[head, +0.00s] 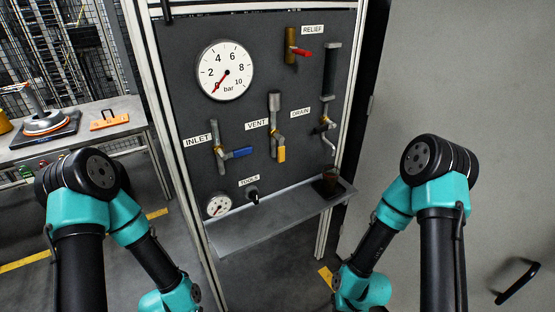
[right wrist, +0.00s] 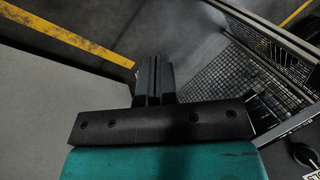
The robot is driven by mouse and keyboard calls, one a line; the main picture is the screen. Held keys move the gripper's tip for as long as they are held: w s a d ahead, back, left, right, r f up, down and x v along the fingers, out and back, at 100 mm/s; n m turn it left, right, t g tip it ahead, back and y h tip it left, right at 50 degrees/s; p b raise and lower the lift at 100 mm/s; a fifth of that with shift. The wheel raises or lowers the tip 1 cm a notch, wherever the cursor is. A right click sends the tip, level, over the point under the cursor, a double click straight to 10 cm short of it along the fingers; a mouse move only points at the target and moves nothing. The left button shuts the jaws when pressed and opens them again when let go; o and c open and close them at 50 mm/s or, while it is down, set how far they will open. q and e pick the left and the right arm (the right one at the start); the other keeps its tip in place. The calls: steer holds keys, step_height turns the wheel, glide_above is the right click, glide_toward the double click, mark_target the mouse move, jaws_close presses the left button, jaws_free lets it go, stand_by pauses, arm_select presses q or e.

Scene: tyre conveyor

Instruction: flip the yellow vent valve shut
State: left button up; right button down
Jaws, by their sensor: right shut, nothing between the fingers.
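The yellow vent valve handle (head: 282,154) is on the dark panel, right of the VENT label (head: 257,124). It points downward, roughly in line with its vertical grey pipe (head: 275,104). No gripper is near it. In the head view both of my arms bend down toward the lower edge, and neither gripper shows there. In the right wrist view my right gripper (right wrist: 151,75) is shut and empty, its two dark fingers together. The floor and a mesh appear beyond it. My left gripper is out of view.
The blue inlet handle (head: 238,153) sticks out left of the vent valve. The drain valve (head: 325,125) and red relief handle (head: 301,51) are to the right. A grey shelf (head: 260,229) juts out below. The gauge (head: 225,70) reads near zero.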

steer(key=w+a+r+n, duration=0.3)
steer(key=w+a+r, duration=0.25)
steer(key=w, duration=0.45)
steer(key=n+t+h, duration=0.3)
steer(key=t+h, duration=0.3)
steer(key=h, duration=0.1)
glide_toward(279, 147)
step_height(279, 147, down, 5)
steer(key=s+a, duration=0.2)
steer(key=shift+s+r, duration=0.1)
steer(key=shift+s, duration=0.05)
steer(key=x, duration=1)
steer(key=shift+d, duration=0.15)
